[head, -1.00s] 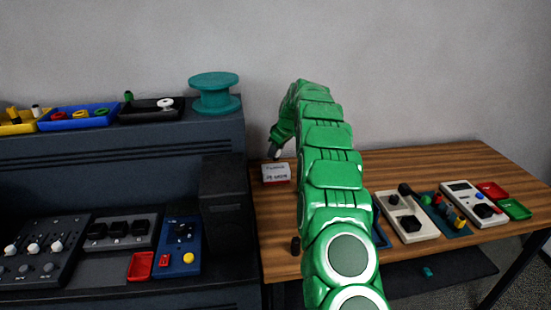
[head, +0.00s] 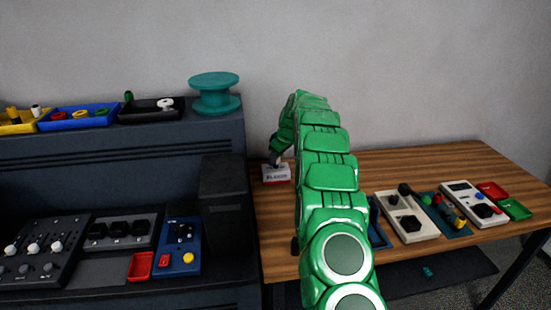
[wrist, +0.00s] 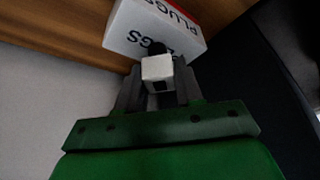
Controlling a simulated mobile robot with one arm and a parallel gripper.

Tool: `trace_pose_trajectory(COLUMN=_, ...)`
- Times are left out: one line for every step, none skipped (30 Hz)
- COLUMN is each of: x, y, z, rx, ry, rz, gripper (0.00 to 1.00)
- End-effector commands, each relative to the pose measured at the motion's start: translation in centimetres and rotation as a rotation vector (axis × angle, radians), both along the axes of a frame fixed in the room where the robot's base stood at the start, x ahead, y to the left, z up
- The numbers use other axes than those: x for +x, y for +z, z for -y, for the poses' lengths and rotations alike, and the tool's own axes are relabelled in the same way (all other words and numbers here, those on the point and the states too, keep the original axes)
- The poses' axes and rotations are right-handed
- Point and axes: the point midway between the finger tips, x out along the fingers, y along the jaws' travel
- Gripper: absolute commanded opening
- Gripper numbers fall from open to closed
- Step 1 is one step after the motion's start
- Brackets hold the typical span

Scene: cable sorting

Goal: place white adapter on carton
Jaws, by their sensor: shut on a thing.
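The carton (head: 277,175) is a small white box with a red edge and dark lettering, standing at the left end of the wooden table. In the wrist view the carton (wrist: 150,32) lies just beyond my fingertips and reads "PLUGS". My gripper (wrist: 157,88) is shut on the white adapter (wrist: 157,69), a small white block with a dark hole in its near face and a dark part at its far end. The adapter is at the carton; I cannot tell whether they touch. In the head view my gripper (head: 276,157) is just above the carton, and the adapter is too small to make out.
The dark cabinet (head: 226,200) stands close left of the carton. Modules (head: 405,217) and small red and green trays (head: 514,208) lie on the right of the wooden table (head: 420,165). The back middle is clear.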

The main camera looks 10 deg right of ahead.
Motion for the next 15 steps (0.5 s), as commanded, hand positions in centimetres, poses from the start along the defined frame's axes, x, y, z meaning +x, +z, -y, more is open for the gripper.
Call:
trace_pose_trajectory(x=-0.01, y=-0.13, z=0.0, rx=0.001, ry=0.0, rz=-0.001, gripper=0.06)
trace_pose_trajectory(x=-0.01, y=-0.21, z=0.0, rx=0.001, ry=0.0, rz=-0.001, gripper=0.06)
trace_pose_trajectory(x=-0.01, y=-0.18, z=-0.01, rx=0.0, ry=0.0, rz=0.0, gripper=0.4)
trace_pose_trajectory(x=-0.01, y=-0.18, z=-0.01, rx=0.0, ry=0.0, rz=0.0, gripper=0.45)
trace_pose_trajectory(x=-0.01, y=-0.18, z=-0.01, rx=0.0, ry=0.0, rz=0.0, gripper=0.5)
trace_pose_trajectory(x=-0.01, y=-0.19, z=-0.02, rx=0.001, ry=0.0, rz=-0.001, gripper=0.56)
trace_pose_trajectory(x=0.0, y=-0.17, z=-0.01, rx=0.0, ry=0.0, rz=0.0, gripper=0.6)
trace_pose_trajectory(x=0.0, y=-0.17, z=-0.01, rx=0.0, ry=0.0, rz=0.0, gripper=0.61)
trace_pose_trajectory(x=0.0, y=-0.17, z=-0.01, rx=0.0, ry=0.0, rz=0.0, gripper=0.61)
trace_pose_trajectory(x=0.0, y=-0.17, z=-0.01, rx=0.0, ry=0.0, rz=0.0, gripper=0.61)
trace_pose_trajectory(x=0.0, y=-0.17, z=-0.01, rx=0.0, ry=0.0, rz=0.0, gripper=0.61)
trace_pose_trajectory(x=-0.01, y=-0.17, z=0.0, rx=0.0, ry=0.0, rz=0.0, gripper=0.61)
trace_pose_trajectory(x=-0.01, y=-0.17, z=0.0, rx=0.0, ry=0.0, rz=0.0, gripper=0.61)
trace_pose_trajectory(x=-0.02, y=-0.17, z=-0.01, rx=0.0, ry=0.0, rz=0.0, gripper=0.61)
trace_pose_trajectory(x=-0.01, y=-0.17, z=-0.02, rx=0.0, ry=0.0, rz=0.0, gripper=0.61)
